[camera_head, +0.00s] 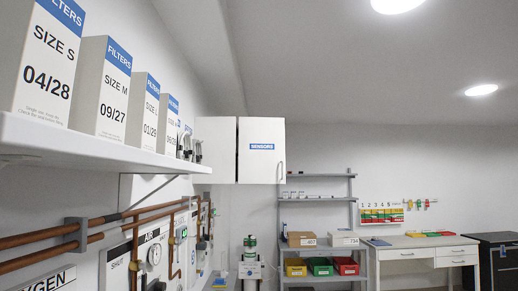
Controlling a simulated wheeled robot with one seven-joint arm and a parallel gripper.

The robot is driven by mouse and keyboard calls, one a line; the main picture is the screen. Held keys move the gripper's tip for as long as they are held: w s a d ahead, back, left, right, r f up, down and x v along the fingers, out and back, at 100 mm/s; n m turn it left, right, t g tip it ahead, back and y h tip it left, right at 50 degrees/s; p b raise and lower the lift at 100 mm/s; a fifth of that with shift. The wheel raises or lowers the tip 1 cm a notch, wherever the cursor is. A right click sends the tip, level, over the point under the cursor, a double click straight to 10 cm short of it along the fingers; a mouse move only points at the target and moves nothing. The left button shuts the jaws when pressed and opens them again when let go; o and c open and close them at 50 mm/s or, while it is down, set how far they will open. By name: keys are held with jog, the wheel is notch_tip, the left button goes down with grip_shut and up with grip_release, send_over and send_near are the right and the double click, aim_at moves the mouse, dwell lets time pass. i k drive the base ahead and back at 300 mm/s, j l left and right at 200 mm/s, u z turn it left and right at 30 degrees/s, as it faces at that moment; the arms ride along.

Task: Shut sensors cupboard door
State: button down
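The sensors cupboard (216,150) is a white box high on the left wall, beyond the end of the shelf. Its white door (260,168) carries a blue SENSORS label (262,147) and faces me. The door appears to stand open, sticking out to the right from the cupboard's near edge, with a dark gap at the hinge side. A small upright handle (281,172) is at the door's lower right edge. The cupboard's inside is hidden behind the door. My gripper is not in view.
A wall shelf (120,152) with several filter boxes (102,86) juts out at the left, above copper pipes (110,232). A grey rack (318,200) with coloured bins stands beyond the door. A white desk (415,243) is at the right.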

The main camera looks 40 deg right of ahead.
aim_at(261, 141)
jog(key=z, duration=0.5)
jog(key=i+l+z, duration=0.15)
jog(key=i+z, duration=0.8)
jog(key=k+l, duration=0.05)
jog(key=k, duration=0.05)
